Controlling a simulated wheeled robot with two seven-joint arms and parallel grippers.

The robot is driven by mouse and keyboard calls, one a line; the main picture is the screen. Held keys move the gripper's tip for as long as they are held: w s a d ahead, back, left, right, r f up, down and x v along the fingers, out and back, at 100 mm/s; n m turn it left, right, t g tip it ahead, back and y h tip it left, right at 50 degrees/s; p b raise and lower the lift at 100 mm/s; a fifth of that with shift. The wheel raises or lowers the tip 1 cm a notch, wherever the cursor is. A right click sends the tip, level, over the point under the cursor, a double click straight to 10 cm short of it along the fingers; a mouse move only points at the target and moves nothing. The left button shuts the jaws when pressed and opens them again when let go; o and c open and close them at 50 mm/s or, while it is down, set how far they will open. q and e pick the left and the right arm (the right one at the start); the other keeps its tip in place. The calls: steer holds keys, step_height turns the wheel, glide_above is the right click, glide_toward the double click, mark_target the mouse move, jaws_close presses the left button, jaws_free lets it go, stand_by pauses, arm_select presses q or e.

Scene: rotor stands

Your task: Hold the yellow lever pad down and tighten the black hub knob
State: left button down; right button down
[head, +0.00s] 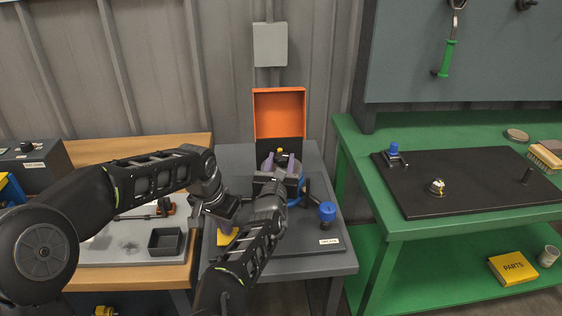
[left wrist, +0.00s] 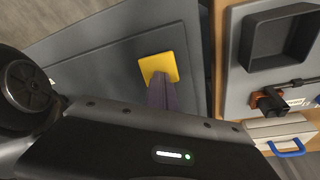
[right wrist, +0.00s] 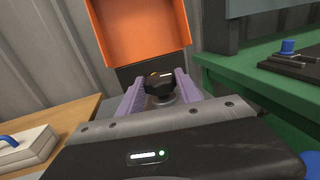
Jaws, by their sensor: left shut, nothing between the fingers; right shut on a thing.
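The yellow lever pad (head: 227,238) is low at the front left of the grey stand, partly hidden by my left gripper (head: 232,226). In the left wrist view the yellow pad (left wrist: 158,66) lies right at the tips of my shut, empty left fingers (left wrist: 160,84), which appear to touch it. The black hub knob (right wrist: 155,82) sits between the purple fingers of my right gripper (right wrist: 158,84), which is shut on it. In the head view my right gripper (head: 279,165) is at the hub, and the knob is mostly hidden.
An orange panel (head: 279,113) stands behind the hub. A blue knob (head: 327,210) rises at the stand's right. A wooden bench (head: 140,148) with a black tray (head: 165,241) is at left. A green bench (head: 400,222) is at right, across a gap.

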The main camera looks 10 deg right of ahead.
mark_target(281, 159)
steer(key=shift+m+h, duration=0.3)
steer(key=c, duration=0.8)
jaws_free()
steer(key=shift+r, duration=0.1)
step_height(281, 159, up, 10)
steer(key=shift+f, duration=0.1)
